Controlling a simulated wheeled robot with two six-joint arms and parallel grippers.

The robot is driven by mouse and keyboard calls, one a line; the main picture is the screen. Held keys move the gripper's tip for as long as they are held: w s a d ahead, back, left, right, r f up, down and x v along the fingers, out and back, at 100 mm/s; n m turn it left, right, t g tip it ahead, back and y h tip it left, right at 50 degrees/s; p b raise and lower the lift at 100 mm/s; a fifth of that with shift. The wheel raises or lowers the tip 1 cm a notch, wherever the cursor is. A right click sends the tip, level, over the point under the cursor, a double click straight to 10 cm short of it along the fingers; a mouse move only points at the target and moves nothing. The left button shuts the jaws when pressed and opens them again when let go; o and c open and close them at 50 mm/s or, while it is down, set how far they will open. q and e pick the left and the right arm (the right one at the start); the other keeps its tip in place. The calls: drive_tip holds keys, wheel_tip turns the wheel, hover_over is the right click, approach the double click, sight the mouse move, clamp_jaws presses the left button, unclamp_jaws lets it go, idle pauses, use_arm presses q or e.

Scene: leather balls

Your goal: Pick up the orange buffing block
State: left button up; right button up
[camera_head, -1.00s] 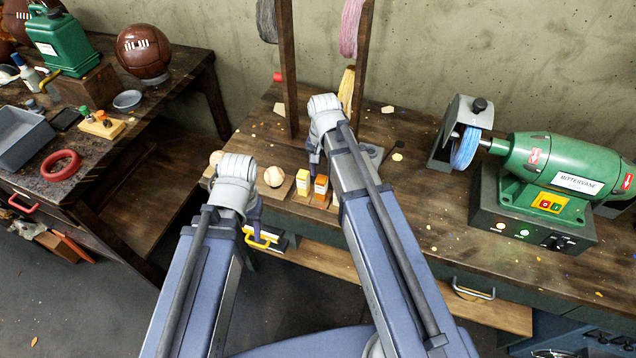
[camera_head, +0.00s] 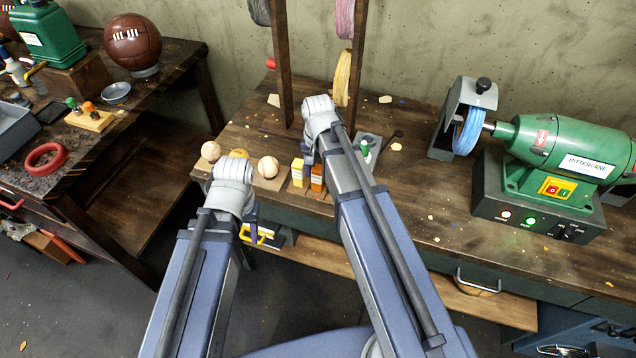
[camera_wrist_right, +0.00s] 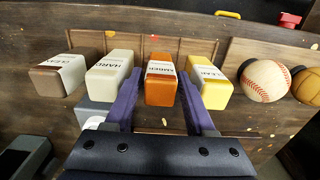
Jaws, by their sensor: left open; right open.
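The orange buffing block (camera_wrist_right: 160,86), with a white label, stands in a row of blocks in the right wrist view. It also shows in the head view (camera_head: 317,178), partly hidden by my right arm. My right gripper (camera_wrist_right: 159,92) is open, with one purple finger on each side of the orange block; whether they touch it I cannot tell. My left gripper (camera_head: 250,213) is open and hangs at the bench's front edge, its fingers mostly hidden behind its wrist.
A yellow block (camera_wrist_right: 210,84) stands close right of the orange one, a cream block (camera_wrist_right: 110,78) close left, and a brown block (camera_wrist_right: 60,76) further left. A baseball (camera_wrist_right: 265,80) lies beyond the yellow block. A green grinder (camera_head: 560,165) stands at the bench's right.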

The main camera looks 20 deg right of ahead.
wheel_tip(320, 180, down, 2)
drive_tip(key=shift+f+b, duration=0.2)
drive_tip(key=shift+b, duration=0.5)
drive_tip(key=shift+r, duration=0.1)
clamp_jaws()
